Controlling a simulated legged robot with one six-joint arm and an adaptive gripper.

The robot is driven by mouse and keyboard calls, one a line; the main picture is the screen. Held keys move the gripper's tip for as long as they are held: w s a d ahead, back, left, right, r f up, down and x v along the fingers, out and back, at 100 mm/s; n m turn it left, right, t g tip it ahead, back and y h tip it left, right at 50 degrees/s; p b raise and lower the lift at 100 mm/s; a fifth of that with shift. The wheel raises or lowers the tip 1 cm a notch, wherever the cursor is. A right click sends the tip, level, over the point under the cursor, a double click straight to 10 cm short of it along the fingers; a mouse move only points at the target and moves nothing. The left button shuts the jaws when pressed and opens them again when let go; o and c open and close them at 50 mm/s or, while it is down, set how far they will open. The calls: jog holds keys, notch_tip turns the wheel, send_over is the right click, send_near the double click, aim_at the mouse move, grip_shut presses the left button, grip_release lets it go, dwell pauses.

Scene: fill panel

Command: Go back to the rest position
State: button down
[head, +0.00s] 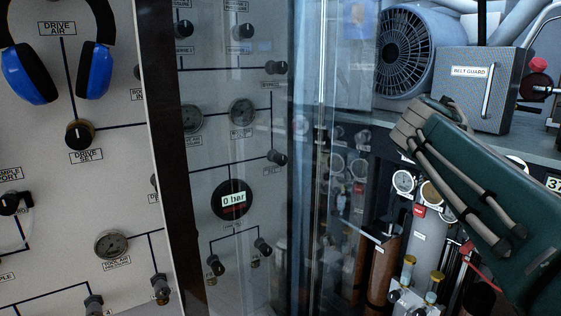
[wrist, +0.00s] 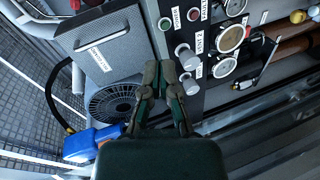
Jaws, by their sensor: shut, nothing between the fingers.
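My gripper (wrist: 160,75) shows in the wrist view with its two fingers together and nothing between them. In the head view my green arm end reaches in from the right edge, in front of the machinery. It appears to be in free space and apart from the panel (head: 120,200) on the left. In the wrist view the belt guard (wrist: 105,45) and a round fan grille (wrist: 112,103) lie behind and left of the fingers. Round gauges (wrist: 228,40) lie to the right.
The panel carries knobs, a tool air gauge (head: 112,244) and blue ear defenders (head: 30,72). A clear screen with a dark edge post (head: 160,130) stands mid-view, with a "0 bar" display (head: 233,199) behind it. The compressor fan (head: 405,48) and belt guard (head: 483,90) are close behind my arm.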

jog(key=s+a+f+m+g+y, duration=0.1)
jog(key=s+a+f+y, duration=0.3)
jog(key=s+a+f, duration=0.3)
jog(key=s+a+f+m+g+y, duration=0.1)
jog(key=s+a+f+m+y, duration=0.1)
jog(key=s+a+f+y, duration=0.2)
jog(key=s+a+f+m+g+y, duration=0.1)
jog(key=s+a+f+m+y, duration=0.1)
jog(key=s+a+f, duration=0.8)
notch_tip(320, 180, down, 8)
jog(key=shift+s+f+y, duration=0.1)
jog(key=shift+s+y, duration=0.15)
jog(key=shift+y, duration=0.65)
jog(key=shift+d, duration=0.25)
jog(key=shift+a, duration=0.1)
